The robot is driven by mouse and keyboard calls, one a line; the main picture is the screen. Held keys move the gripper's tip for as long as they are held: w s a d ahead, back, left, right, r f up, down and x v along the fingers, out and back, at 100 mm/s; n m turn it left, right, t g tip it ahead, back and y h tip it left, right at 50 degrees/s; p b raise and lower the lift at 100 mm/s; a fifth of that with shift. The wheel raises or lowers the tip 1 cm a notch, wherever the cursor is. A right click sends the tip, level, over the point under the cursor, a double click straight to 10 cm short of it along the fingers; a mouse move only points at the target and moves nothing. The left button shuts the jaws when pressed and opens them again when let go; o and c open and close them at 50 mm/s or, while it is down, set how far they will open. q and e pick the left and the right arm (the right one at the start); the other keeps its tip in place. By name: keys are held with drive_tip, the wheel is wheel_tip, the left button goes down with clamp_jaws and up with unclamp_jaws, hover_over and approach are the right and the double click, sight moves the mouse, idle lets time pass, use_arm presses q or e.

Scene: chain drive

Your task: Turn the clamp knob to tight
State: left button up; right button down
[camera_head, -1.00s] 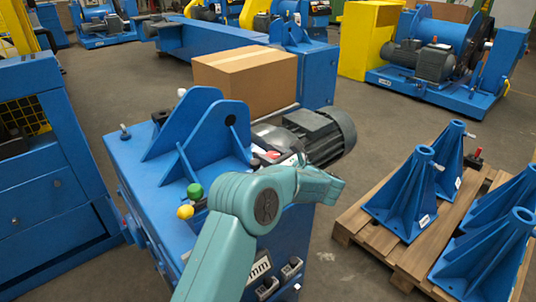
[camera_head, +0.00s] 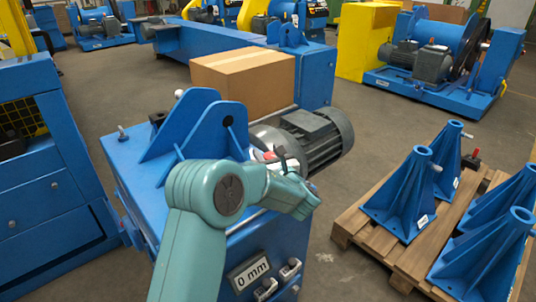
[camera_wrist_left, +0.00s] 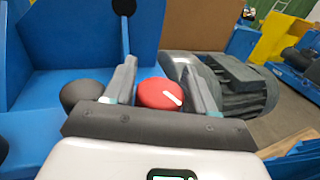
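The red clamp knob (camera_wrist_left: 158,93) has a white pointer line slanting toward the lower right in the left wrist view. A small red patch (camera_head: 269,155), likely the same knob, shows beside the motor in the head view. My left gripper (camera_wrist_left: 160,68) has its two fingers apart, one on each side of the knob. The left finger is very close to the knob; a narrow gap shows at the right finger. In the head view my left arm hides much of the machine top, and the fingers are hard to make out. My right gripper is out of view.
A grey motor (camera_head: 305,138) sits right of the knob. Blue upright brackets (camera_head: 195,125) and a cardboard box (camera_head: 243,80) stand behind. A dark round knob (camera_wrist_left: 82,94) lies left of the fingers. A "0 mm" plate (camera_head: 250,272) is on the machine front. A pallet (camera_head: 367,240) holds blue stands.

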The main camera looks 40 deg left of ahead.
use_arm(q)
drive_tip(key=p+v, duration=0.2)
drive_tip(key=v, duration=1.4)
drive_tip(key=shift+d, duration=0.2)
